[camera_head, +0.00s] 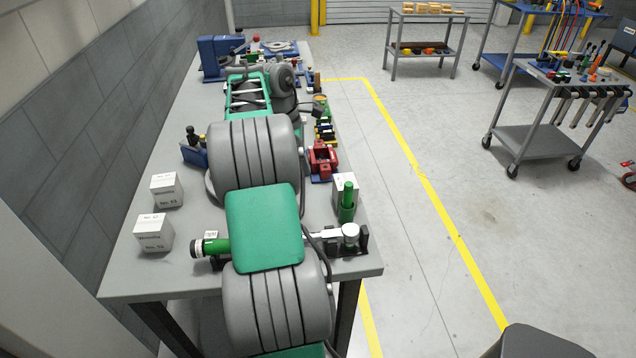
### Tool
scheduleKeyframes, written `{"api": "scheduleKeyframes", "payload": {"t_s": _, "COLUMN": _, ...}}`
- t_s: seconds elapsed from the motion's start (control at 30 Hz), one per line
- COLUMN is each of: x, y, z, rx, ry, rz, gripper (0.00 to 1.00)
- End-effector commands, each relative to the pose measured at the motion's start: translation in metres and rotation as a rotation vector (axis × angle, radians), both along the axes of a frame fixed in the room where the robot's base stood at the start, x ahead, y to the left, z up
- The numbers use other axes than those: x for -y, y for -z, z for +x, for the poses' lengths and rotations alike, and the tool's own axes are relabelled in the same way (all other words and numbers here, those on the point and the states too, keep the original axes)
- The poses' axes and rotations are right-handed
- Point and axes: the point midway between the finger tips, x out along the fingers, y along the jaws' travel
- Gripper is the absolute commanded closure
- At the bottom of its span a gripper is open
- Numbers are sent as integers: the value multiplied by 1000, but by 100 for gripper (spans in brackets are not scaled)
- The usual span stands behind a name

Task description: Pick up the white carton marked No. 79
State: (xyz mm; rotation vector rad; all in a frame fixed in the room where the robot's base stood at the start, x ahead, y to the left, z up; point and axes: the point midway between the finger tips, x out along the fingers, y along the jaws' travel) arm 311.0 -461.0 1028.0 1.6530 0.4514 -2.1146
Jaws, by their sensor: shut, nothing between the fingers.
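Three white cartons stand on the grey workbench (120,281). One carton (166,190) is at the left edge, and a second (154,233) stands nearer on the same side. Their small print is blurred, and I cannot make out No. 79 on either. A third white carton (345,188) stands on the right side, partly hidden behind a green cylinder; I cannot read its marking. My grey and green arm runs up the middle of the bench, between the left pair and the third carton. My gripper is hidden behind the arm's far links.
A green cylinder with a black end (212,247) lies near the left pair. A black fixture with a white cap (350,236) and a red vise (322,160) are on the right. Blue equipment (217,56) stands at the back. Open floor and carts (535,142) lie right.

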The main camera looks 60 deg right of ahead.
Motion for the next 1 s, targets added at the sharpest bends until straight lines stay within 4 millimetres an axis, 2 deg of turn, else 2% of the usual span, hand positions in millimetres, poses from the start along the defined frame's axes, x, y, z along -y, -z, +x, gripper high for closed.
{"api": "scheduleKeyframes", "payload": {"t_s": 0.47, "x": 12, "y": 97, "z": -21, "rx": -2, "ry": 1, "rz": 1, "gripper": 100}}
{"api": "scheduleKeyframes", "payload": {"t_s": 0.5, "x": 17, "y": 91, "z": -29, "rx": 1, "ry": 3, "rz": -3, "gripper": 100}}
{"api": "scheduleKeyframes", "payload": {"t_s": 0.7, "x": 30, "y": 91, "z": -51, "rx": -1, "ry": 1, "rz": 0, "gripper": 100}}
{"api": "scheduleKeyframes", "payload": {"t_s": 1.0, "x": 32, "y": 92, "z": -54, "rx": -1, "ry": 0, "rz": -1, "gripper": 100}}
